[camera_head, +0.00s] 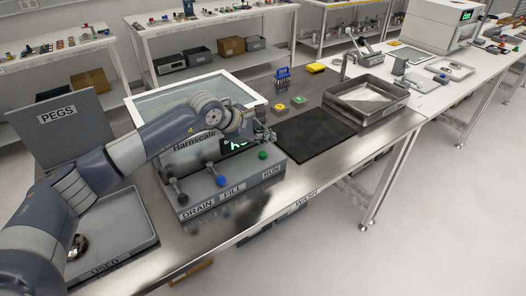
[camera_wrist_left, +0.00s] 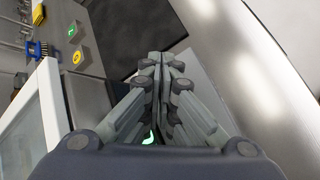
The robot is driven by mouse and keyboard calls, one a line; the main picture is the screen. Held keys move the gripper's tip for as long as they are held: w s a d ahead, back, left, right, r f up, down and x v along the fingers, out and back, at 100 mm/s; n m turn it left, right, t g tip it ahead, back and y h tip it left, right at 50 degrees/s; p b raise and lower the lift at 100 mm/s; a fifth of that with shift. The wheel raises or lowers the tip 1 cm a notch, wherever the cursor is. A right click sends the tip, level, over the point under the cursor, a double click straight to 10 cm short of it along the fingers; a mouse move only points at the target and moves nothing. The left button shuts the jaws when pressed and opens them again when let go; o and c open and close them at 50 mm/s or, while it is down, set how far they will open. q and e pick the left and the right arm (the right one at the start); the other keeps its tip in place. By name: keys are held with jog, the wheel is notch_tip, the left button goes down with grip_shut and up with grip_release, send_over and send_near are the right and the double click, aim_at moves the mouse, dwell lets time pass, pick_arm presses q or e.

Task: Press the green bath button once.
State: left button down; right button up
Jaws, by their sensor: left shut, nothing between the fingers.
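The green bath button (camera_head: 262,155) sits on the sloped grey panel (camera_head: 232,187) of the bath, above the RUN label. It is uncovered in the head view. My left gripper (camera_head: 271,134) is above and slightly behind the button, apart from it in the picture. Its fingers are shut and empty, and the closed fingertips (camera_wrist_left: 158,58) show in the left wrist view. A small green patch shows low between the finger links there; I cannot tell if it is the button or the display. My right gripper is not in view.
A blue button (camera_head: 221,181) and two levers by DRAIN and FILL share the panel. The bath's white-rimmed tank (camera_head: 190,92) stands behind. A black mat (camera_head: 318,135) lies to the right, bare. The USED tray (camera_head: 120,225) is left, and a metal sink (camera_head: 367,98) is farther right.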

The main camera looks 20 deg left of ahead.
pick_arm(q)
jog(key=shift+r+p, duration=0.4)
jog(key=shift+r, duration=0.95)
